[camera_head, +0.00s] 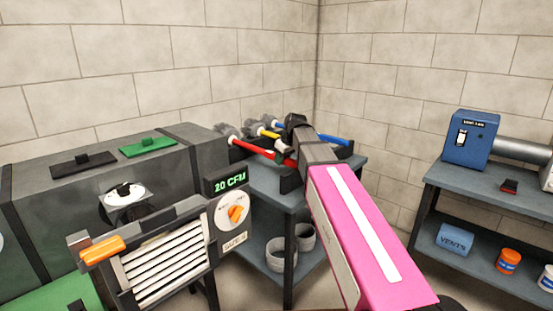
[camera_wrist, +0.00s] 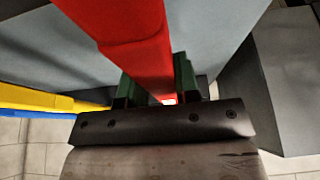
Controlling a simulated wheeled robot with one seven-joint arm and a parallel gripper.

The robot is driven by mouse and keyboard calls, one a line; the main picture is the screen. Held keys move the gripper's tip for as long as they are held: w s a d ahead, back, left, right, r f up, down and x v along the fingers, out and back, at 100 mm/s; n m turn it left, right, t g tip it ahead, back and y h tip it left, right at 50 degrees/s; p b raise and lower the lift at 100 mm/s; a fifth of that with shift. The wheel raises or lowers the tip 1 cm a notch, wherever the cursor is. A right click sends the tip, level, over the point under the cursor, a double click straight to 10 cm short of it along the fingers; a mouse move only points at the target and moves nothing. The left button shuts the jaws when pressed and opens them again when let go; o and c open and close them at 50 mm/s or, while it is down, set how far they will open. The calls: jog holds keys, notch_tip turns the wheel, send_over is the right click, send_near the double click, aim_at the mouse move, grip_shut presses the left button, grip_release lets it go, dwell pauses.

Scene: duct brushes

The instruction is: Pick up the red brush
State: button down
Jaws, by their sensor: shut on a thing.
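The red brush (camera_head: 250,146) lies at the back table's left side, its grey bristle head towards the back left and its handle running to my gripper (camera_head: 288,160). In the wrist view the red handle (camera_wrist: 137,45) passes between the green pads of my gripper (camera_wrist: 157,88), which is shut on it. I cannot tell whether the brush is lifted clear of its support. My pink arm reaches in from the lower right and hides part of the table.
A yellow brush (camera_head: 268,133) and a blue brush (camera_head: 334,139) lie beside the red one on the table (camera_head: 262,180). A grey duct machine (camera_head: 60,200) stands close on the left. A shelf unit (camera_head: 490,195) with a blue box (camera_head: 470,138) stands right.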

jog(key=shift+r, duration=0.1)
jog(key=shift+r, duration=0.55)
notch_tip(320, 180, up, 4)
jog(key=shift+a+f, duration=0.1)
jog(key=shift+a, duration=0.05)
jog(key=s+a+r, duration=0.5)
jog(key=a+r, duration=0.5)
jog(key=r, duration=0.1)
jog(key=shift+r, duration=0.25)
jog(key=shift+s+a, duration=0.1)
